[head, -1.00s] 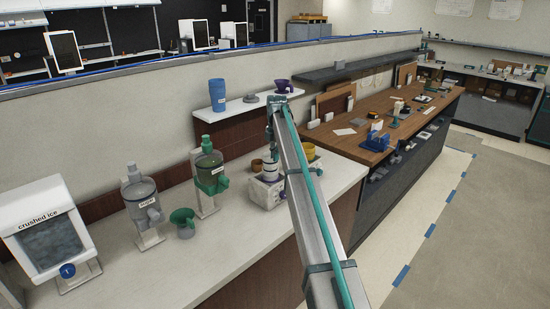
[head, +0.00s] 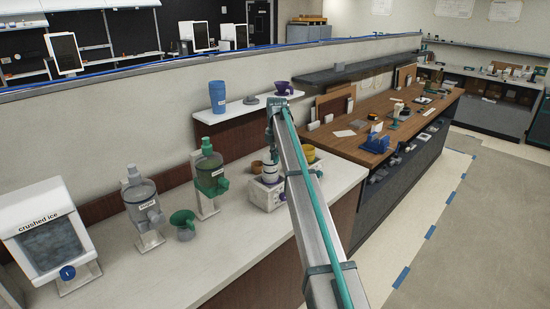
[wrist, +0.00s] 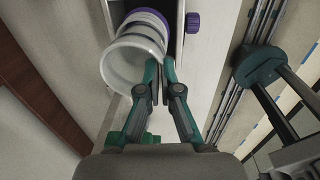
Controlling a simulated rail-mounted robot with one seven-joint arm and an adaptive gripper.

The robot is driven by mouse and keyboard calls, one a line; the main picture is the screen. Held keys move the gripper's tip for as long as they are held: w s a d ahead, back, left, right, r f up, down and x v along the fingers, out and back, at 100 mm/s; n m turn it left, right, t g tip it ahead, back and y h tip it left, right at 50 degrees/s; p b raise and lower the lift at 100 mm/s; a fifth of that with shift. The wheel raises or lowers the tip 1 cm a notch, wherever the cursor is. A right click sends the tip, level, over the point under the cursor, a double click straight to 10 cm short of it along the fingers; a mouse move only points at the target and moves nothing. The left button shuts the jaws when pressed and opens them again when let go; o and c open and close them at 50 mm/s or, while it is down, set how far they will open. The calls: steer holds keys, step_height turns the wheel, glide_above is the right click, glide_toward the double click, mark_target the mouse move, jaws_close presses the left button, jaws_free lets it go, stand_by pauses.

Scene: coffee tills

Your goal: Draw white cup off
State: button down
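The white cup (wrist: 121,62) is at the upper left of the wrist view, tilted in the picture with its open mouth towards the camera. A purple ring shows at its far end. In the head view a white, dark-banded body that looks like the cup (head: 269,171) is at the white dispenser block on the counter. My gripper (wrist: 161,70) has its fingertips close together at the cup's right side. The left finger overlaps the rim and the right finger lies outside it. Whether they press on the wall I cannot tell.
A purple knob (wrist: 193,22) is just right of the cup. A green funnel (head: 183,222), green dispenser (head: 209,175), sugar dispenser (head: 142,205) and crushed-ice machine (head: 48,240) stand to the left. A shelf above holds a blue cup (head: 217,97). The front counter is clear.

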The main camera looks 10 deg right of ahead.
steer(key=shift+r, duration=0.1)
steer(key=shift+r+p, duration=1.2)
steer(key=shift+r, duration=1.6)
